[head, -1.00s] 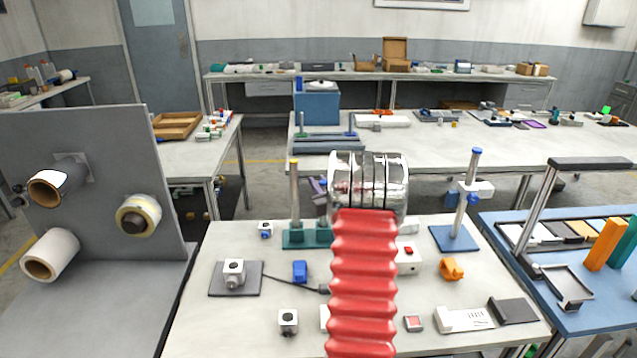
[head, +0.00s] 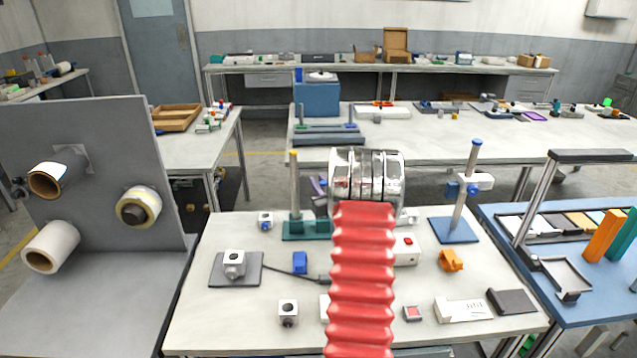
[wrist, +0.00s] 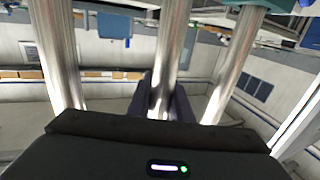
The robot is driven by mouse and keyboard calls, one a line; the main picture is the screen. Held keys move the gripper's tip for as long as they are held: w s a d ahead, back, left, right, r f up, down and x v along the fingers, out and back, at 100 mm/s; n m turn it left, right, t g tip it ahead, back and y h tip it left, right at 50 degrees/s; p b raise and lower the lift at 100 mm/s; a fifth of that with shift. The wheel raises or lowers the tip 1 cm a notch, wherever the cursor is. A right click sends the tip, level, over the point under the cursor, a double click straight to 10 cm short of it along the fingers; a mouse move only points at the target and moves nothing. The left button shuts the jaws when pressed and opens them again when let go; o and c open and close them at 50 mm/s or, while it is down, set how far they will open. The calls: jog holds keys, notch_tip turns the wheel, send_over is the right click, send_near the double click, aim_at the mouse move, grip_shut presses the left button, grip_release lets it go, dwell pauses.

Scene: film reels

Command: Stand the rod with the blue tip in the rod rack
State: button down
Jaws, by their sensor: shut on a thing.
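My gripper (wrist: 166,100) has its dark fingers closed around the middle one of three silvery rods in the wrist view. This held rod (wrist: 174,40) has both ends out of view, so its tip colour cannot be told. In the head view my chrome wrist and red arm hide most of the gripper and the held rod. The teal rod rack (head: 305,229) stands on the near table, partly behind my arm. A rod with a yellow tip (head: 294,188) stands upright at its left. A blue-topped post (head: 467,185) stands on a blue base to the right, with a white clamp on it.
The near table also bears a blue block (head: 300,262), an orange clip (head: 451,260), a white box with a red button (head: 406,249) and small grey cubes. A grey panel with rolls (head: 95,170) stands left. A blue bench (head: 600,315) is at right.

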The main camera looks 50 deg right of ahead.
jog(key=c, duration=1.5)
grip_release()
jog(key=shift+f, duration=0.15)
jog(key=shift+c, duration=0.2)
jog(key=shift+s, duration=0.1)
jog(key=v, duration=1.3)
jog(key=shift+s+a, duration=0.2)
jog(key=shift+a, duration=0.05)
